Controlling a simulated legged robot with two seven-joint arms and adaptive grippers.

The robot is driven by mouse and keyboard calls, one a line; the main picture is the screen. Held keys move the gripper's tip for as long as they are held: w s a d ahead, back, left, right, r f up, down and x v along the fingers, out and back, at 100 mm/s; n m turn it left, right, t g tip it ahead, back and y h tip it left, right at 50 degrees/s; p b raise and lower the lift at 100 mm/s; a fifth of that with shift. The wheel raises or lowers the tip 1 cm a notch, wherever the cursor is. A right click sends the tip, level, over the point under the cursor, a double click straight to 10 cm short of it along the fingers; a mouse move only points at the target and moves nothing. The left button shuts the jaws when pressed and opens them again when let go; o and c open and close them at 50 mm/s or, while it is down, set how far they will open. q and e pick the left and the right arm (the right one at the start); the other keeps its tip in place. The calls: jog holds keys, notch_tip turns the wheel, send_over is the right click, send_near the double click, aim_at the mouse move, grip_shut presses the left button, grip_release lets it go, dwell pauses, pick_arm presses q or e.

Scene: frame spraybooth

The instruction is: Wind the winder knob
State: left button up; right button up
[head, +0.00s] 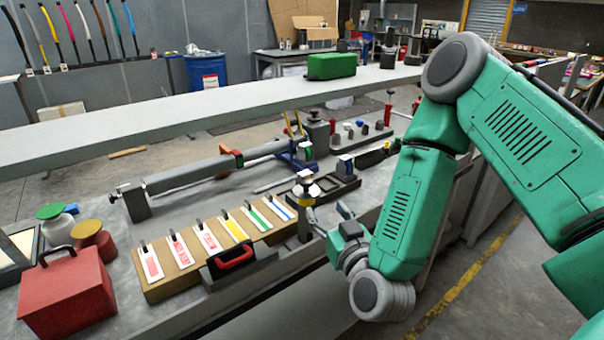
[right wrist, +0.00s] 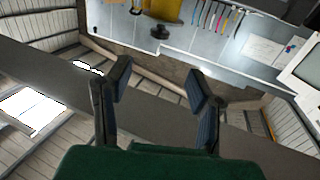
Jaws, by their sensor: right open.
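A dark post with a pale disc and a small knob on top (head: 305,190) stands at the front edge of the grey bench, right of the tag board. It looks like the winder, but I cannot tell for sure which part is the winder knob. My right gripper (head: 328,216) is just right of this post and a little lower in the picture. Its fingers are spread, with nothing between them, and point towards the post; contact is not clear. In the right wrist view, the open fingers (right wrist: 158,85) frame only background. My left gripper is not in view.
A wooden board with several coloured tags (head: 185,257) lies left of the post, with a red handle (head: 233,257) before it. A red box (head: 66,290) stands at far left. A grey shelf (head: 200,105) spans above the bench. A dark tray (head: 325,188) lies behind the post.

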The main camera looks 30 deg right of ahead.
aim_at(309, 184)
jog(key=p+x, duration=0.2)
jog(key=x, duration=1)
jog(key=shift+w+d, duration=0.1)
jog(key=shift+d, duration=0.05)
jog(key=shift+w, duration=0.6)
jog(key=shift+d, duration=0.1)
grip_shut()
